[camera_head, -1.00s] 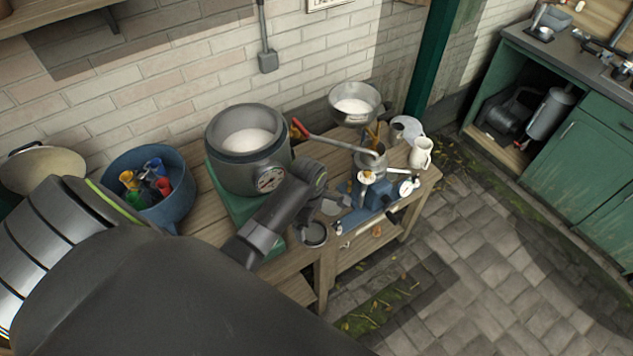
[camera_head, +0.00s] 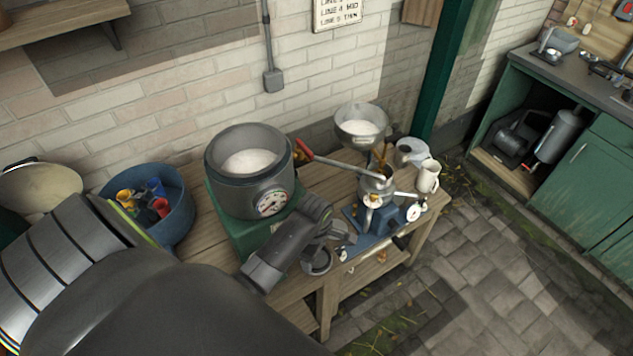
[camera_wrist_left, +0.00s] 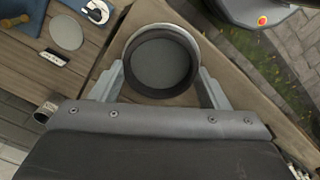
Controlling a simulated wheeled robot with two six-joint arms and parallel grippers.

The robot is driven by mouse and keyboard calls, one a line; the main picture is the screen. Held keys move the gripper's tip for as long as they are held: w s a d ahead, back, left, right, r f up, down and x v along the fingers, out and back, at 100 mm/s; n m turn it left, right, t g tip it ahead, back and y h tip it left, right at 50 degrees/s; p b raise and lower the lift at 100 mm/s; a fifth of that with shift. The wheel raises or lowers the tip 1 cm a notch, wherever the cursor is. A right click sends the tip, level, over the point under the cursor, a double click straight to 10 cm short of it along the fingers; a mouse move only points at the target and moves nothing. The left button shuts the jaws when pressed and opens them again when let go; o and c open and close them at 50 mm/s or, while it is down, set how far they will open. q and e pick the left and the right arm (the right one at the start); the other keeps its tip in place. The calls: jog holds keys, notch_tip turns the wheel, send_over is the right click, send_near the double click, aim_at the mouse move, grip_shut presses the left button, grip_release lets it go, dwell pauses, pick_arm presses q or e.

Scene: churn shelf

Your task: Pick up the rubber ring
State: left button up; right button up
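A round dark ring-shaped thing (camera_wrist_left: 160,94), which I take for the rubber ring, lies at the bench's front edge. A grey surface shows inside it, and a lighter rim shows along its far side. In the head view it (camera_head: 318,270) is small and partly hidden by my left gripper (camera_head: 318,238). In the left wrist view my left gripper (camera_wrist_left: 161,72) is open, with one finger on each side of the ring. I cannot tell whether the fingers touch it. My right gripper is in neither view.
A grey pot with a dial (camera_head: 247,170) stands behind the gripper on a green base. A blue tub (camera_head: 170,215) with coloured items is left. A blue device with a red-handled lever (camera_head: 335,160), a bowl (camera_head: 361,126) and a white jug (camera_head: 428,177) stand right.

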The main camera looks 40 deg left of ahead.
pick_arm(q)
jog(key=shift+s, duration=0.1)
jog(key=shift+c, duration=1.3)
notch_tip(320, 180, up, 10)
jog(key=shift+b, duration=0.4)
